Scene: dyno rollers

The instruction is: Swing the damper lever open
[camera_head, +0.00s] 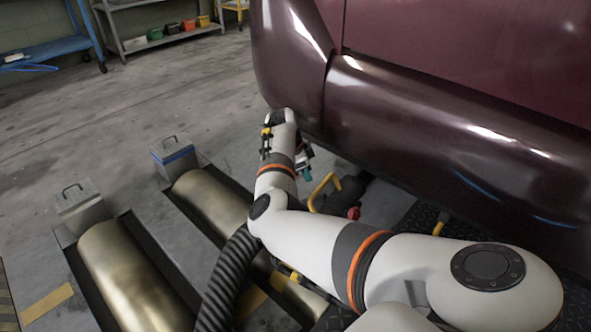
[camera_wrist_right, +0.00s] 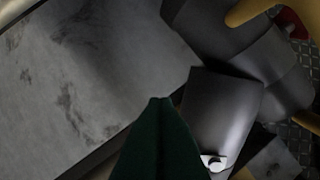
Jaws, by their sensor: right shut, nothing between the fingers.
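A yellow bent bar (camera_head: 323,187) stands low beside the dark red car, with a red knob (camera_head: 353,213) near its foot. I cannot tell for sure which part is the damper lever. My right arm reaches in from the lower right. Its gripper (camera_head: 307,174) is mostly hidden by the wrist, with a teal fingertip showing just left of the bar. In the wrist view the green fingers (camera_wrist_right: 160,102) are together and empty, in front of a dark grey cylinder (camera_wrist_right: 222,112). Yellow pieces (camera_wrist_right: 250,10) and a red part (camera_wrist_right: 292,22) show at upper right. My left gripper is out of view.
The car body (camera_head: 440,130) overhangs close on the right. Brass rollers (camera_head: 135,275) lie in floor pits at lower left, with grey handled blocks (camera_head: 80,205) at their ends. A black hose (camera_head: 226,280) runs beside my arm. Open floor (camera_head: 130,110) lies at upper left.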

